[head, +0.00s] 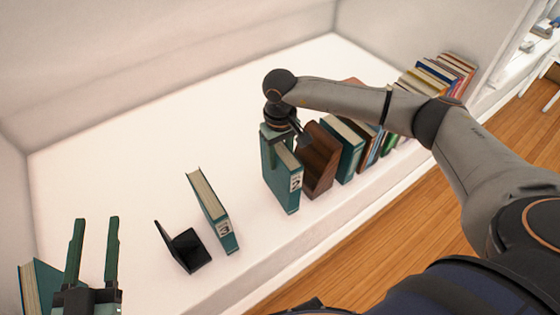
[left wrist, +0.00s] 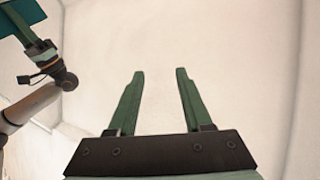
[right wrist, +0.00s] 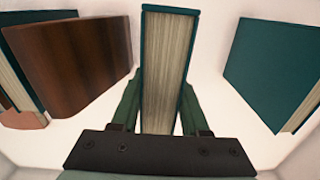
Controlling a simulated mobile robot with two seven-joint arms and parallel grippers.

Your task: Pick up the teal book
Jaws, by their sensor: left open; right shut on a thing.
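My right gripper (head: 275,152) reaches down from above and is shut on this book. In the right wrist view the teal book (right wrist: 168,70) sits between the two green fingers, its page edge facing the camera. Whether its base touches the ledge is unclear. My left gripper (head: 96,220) is open and empty above the left end of the ledge; the left wrist view shows nothing between its fingers (left wrist: 158,75).
Another teal book (head: 213,212) stands leaning, beside a black bookend (head: 184,247). A further teal book (head: 45,283) is partly hidden at the lower left. Right of the wooden bookend stands a row of books (head: 352,150). The back of the white ledge (head: 130,150) is clear.

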